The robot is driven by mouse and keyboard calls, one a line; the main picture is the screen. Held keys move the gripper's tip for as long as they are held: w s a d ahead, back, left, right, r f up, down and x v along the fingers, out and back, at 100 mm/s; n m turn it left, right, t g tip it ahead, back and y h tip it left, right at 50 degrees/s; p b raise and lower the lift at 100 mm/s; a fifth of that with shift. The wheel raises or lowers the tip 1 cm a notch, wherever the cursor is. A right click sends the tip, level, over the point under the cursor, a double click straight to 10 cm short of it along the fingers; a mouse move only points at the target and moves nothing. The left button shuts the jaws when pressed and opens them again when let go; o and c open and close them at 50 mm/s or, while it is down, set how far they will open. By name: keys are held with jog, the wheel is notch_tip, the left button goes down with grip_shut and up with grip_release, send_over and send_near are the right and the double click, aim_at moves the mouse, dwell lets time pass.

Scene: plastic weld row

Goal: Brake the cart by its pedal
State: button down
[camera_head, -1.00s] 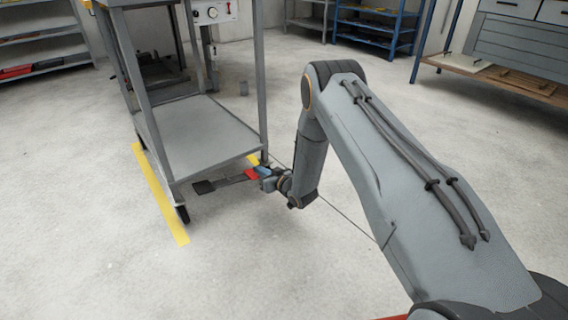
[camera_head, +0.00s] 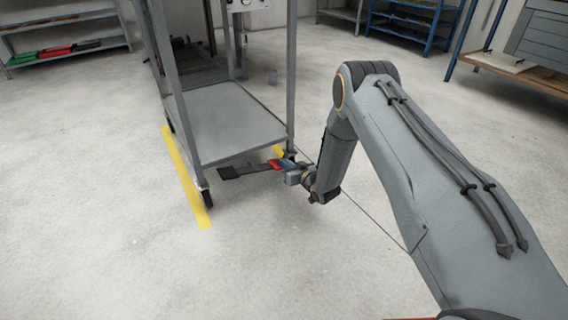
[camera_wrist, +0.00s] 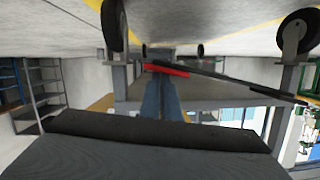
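The grey cart (camera_head: 225,128) stands on the floor on dark wheels. At its near end, low down, is a pedal with a red part (camera_head: 281,163) on the right and a dark pad (camera_head: 240,171) to the left. My gripper (camera_head: 290,176) is beside the red part, below the cart's shelf. In the wrist view, which looks upside down, the two bluish fingers (camera_wrist: 162,92) lie close together with no clear gap. The red pedal part (camera_wrist: 166,68) is at their tips and a dark bar runs right from it. Exact contact is unclear.
Yellow floor lines (camera_head: 184,175) mark the cart's side. Cart wheels (camera_wrist: 297,36) flank the pedal in the wrist view. Shelves (camera_head: 65,45) stand at the back left, a blue rack (camera_head: 408,22) behind, and a workbench (camera_head: 520,65) at the right. The front floor is clear.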

jog(key=r+p, duration=0.1)
jog(key=r, duration=0.1)
jog(key=r+p, duration=0.1)
jog(key=shift+w+d+r, duration=0.15)
jog(key=shift+d+r, duration=0.25)
jog(key=p+v, duration=0.5)
jog(key=v, duration=0.4)
jog(key=shift+s+d, duration=0.25)
jog(key=shift+d, duration=0.1)
jog(key=shift+r, duration=0.15)
